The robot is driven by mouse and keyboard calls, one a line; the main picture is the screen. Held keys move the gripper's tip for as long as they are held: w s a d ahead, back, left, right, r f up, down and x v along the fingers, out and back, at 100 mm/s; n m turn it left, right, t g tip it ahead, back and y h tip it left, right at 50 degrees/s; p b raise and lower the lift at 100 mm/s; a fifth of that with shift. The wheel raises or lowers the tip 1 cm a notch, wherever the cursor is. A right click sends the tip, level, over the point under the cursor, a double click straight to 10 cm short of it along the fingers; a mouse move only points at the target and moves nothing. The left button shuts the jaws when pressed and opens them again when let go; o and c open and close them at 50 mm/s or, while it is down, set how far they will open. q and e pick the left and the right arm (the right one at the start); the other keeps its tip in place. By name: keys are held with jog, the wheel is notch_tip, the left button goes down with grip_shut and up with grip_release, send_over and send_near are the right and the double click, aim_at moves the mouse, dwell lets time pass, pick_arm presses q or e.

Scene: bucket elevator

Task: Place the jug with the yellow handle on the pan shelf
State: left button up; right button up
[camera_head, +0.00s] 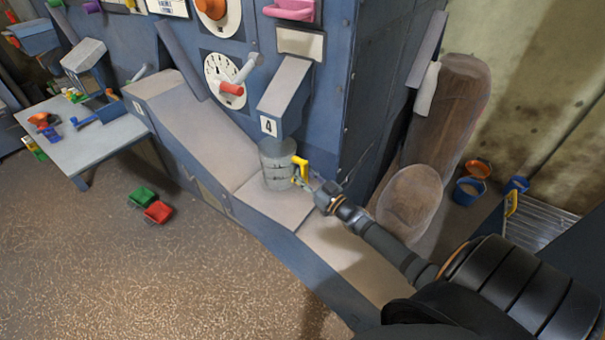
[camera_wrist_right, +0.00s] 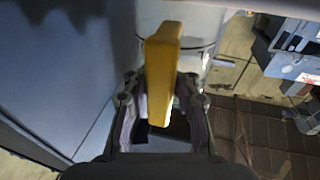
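The grey jug (camera_head: 277,165) stands upright on a pale ledge under a chute marked 4. Its yellow handle (camera_head: 300,163) points right, toward my right arm. My right gripper (camera_head: 308,184) is at the handle. In the right wrist view, the yellow handle (camera_wrist_right: 160,75) lies between the two fingers of my right gripper (camera_wrist_right: 160,105), with a gap visible on each side. The fingers look open around it. The jug's pale wall (camera_wrist_right: 205,20) shows behind the handle. My left gripper is not in view. I cannot tell which surface is the pan shelf.
The chute (camera_head: 284,95) hangs just above the jug, on a blue cabinet with a dial (camera_head: 222,75). Brown rounded forms (camera_head: 412,200) stand to the right. Green and red scoops (camera_head: 143,196) lie on the floor. A small table (camera_head: 95,145) is at left.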

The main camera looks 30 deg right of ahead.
jog(key=shift+o, duration=1.1)
jog(key=shift+s+r, duration=0.15)
jog(key=shift+s, duration=0.05)
jog(key=shift+o, duration=0.8)
jog(key=shift+w, duration=0.1)
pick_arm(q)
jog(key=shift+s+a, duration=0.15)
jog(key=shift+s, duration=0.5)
pick_arm(e)
jog(key=p+v, duration=0.4)
jog(key=v, duration=0.2)
jog(key=shift+s+r+p, duration=0.15)
jog(key=shift+s+p, duration=0.15)
jog(key=shift+p, duration=0.1)
jog(key=shift+s+d+f, duration=0.15)
jog(key=shift+s+f, duration=0.05)
jog(key=shift+s, duration=0.25)
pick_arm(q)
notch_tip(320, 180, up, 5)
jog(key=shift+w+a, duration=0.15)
pick_arm(e)
jog(key=shift+f, duration=0.1)
